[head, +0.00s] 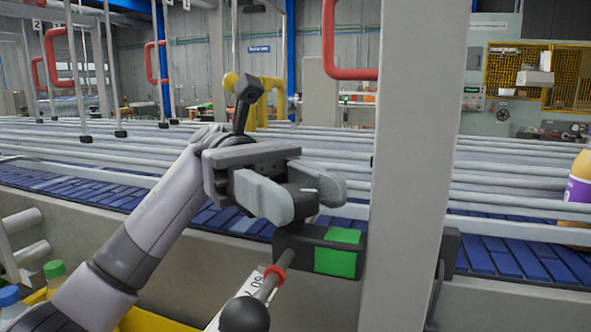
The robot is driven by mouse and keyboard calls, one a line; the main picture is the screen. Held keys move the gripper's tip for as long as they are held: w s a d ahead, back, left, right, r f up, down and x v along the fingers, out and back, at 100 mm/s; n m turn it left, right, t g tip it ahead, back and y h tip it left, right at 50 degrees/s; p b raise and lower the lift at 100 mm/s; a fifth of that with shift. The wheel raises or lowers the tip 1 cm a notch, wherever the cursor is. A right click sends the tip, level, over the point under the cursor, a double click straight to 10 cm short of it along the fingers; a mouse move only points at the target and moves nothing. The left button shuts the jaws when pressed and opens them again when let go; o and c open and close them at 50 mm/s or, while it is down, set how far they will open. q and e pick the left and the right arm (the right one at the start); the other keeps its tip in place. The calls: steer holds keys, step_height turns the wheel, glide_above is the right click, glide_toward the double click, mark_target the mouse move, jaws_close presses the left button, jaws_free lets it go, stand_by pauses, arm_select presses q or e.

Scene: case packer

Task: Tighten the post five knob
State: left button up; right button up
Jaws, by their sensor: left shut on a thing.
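My left gripper (306,202) is in the middle of the head view, its two grey rounded fingers closed around a dark knob (302,208). The knob is mostly hidden between the fingers. It sits on top of a black clamp block (291,246) with bright green faces, beside a wide grey post (415,150). My right gripper is not in view.
Long grey guide rails (510,181) run above a blue conveyor belt (505,262) behind the block. A purple-labelled bottle (580,195) stands on the belt at the right edge. Red handles (345,45) hang above. Bottles with coloured caps (54,269) sit at lower left.

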arm_select(q)
steer(key=shift+m+g+y+p, duration=0.4)
steer(key=shift+m+g+y, duration=0.3)
steer(key=shift+y, duration=0.4)
steer(key=shift+m+y, duration=0.3)
steer(key=o, duration=1)
